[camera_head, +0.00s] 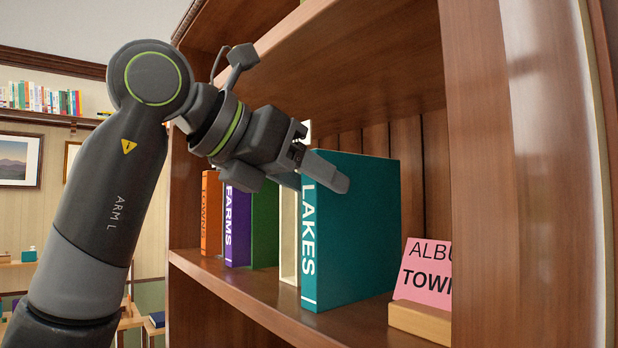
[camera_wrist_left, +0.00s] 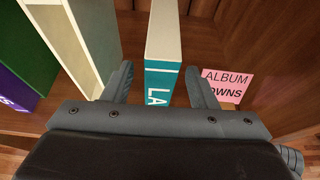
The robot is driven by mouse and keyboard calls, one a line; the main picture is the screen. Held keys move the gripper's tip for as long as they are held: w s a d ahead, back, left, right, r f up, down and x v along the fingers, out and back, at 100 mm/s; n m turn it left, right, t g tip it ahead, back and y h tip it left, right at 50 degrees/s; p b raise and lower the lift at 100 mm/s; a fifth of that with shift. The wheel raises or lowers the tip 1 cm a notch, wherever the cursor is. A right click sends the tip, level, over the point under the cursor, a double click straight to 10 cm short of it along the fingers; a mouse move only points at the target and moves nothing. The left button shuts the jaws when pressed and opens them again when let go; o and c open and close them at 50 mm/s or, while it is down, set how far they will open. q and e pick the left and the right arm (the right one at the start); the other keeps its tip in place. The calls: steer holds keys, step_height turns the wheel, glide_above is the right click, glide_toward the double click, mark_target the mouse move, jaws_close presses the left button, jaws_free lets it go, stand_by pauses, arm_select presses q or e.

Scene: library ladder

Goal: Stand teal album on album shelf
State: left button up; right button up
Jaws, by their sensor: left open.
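The teal album (camera_head: 362,230), lettered LAKES on its spine, stands upright on the album shelf (camera_head: 270,302), at the right end of a row of albums. My left gripper (camera_head: 322,172) is at the upper part of its spine. In the left wrist view the teal album (camera_wrist_left: 160,82) stands between the two open fingers of the left gripper (camera_wrist_left: 157,88), with a gap on each side. Its top edge looks cream. My right gripper is in neither view.
Left of the teal album stand a cream album or holder (camera_head: 289,235), a green album (camera_head: 265,228), a purple FARMS album (camera_head: 238,226) and an orange album (camera_head: 211,213). A pink card (camera_head: 425,272) in a wooden holder (camera_head: 418,320) stands to the right. The bookcase side panel (camera_head: 485,170) bounds the right.

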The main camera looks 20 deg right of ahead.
arm_select(q)
steer(key=shift+a, duration=0.2)
steer(key=b+v, duration=0.5)
steer(key=v, duration=1.2)
steer(key=shift+r, duration=0.15)
steer(key=shift+s, duration=0.1)
